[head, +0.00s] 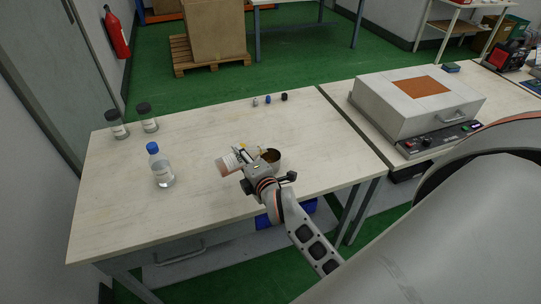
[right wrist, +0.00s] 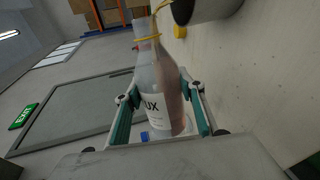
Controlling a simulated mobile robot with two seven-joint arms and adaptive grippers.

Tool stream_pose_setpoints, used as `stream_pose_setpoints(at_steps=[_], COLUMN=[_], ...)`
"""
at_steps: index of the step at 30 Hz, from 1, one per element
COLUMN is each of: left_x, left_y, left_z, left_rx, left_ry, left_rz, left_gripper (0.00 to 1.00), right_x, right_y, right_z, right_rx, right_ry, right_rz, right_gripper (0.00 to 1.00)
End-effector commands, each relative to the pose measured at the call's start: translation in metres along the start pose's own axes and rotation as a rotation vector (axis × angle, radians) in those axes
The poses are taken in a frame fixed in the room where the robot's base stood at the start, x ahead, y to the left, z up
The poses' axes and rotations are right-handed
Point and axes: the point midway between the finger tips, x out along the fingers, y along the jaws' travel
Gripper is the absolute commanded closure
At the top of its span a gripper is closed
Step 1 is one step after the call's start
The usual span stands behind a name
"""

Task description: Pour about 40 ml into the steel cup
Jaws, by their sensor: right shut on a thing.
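My right gripper (head: 243,167) is shut on a clear bottle (head: 228,163) with a white label ending in "UX". The bottle is tipped well over, its neck toward the steel cup (head: 273,156). In the right wrist view the bottle (right wrist: 163,95) sits between the fingers (right wrist: 160,105), with pinkish-brown liquid along one side and a yellow ring at the neck. The cup (right wrist: 207,8) shows at the top edge there, close to the bottle's mouth. The cup stands on the table; its inside looks brown. My left gripper is out of view.
A blue-capped bottle (head: 161,167) stands on the table left of the gripper. Two dark-lidded jars (head: 118,127) (head: 149,121) stand at the back left. Three small caps (head: 268,99) lie at the back edge. A grey hotplate box (head: 415,105) stands on the right table.

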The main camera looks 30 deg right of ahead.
Motion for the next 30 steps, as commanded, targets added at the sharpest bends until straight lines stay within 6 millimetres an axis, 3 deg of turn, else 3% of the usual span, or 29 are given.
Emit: stream_pose_setpoints(at_steps=[14, 17, 19, 22, 30], left_x=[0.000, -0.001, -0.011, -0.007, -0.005], left_y=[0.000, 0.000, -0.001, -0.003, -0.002], left_z=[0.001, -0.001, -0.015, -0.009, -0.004], left_rx=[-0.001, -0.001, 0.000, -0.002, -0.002], left_ry=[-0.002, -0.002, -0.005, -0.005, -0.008], left_rz=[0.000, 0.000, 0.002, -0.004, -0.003], left_gripper=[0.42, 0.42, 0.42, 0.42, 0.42], right_x=[0.000, 0.002, 0.000, -0.002, -0.002], right_y=[0.001, -0.009, -0.001, 0.009, 0.011], right_z=[0.000, -0.005, -0.001, 0.005, 0.011], right_rx=[0.005, -0.099, -0.254, -0.407, -0.517], right_ry=[0.002, -0.025, -0.064, -0.106, -0.136], right_rz=[0.002, -0.004, -0.007, 0.004, 0.002], right_gripper=[0.87, 0.87, 0.87, 0.87, 0.87])
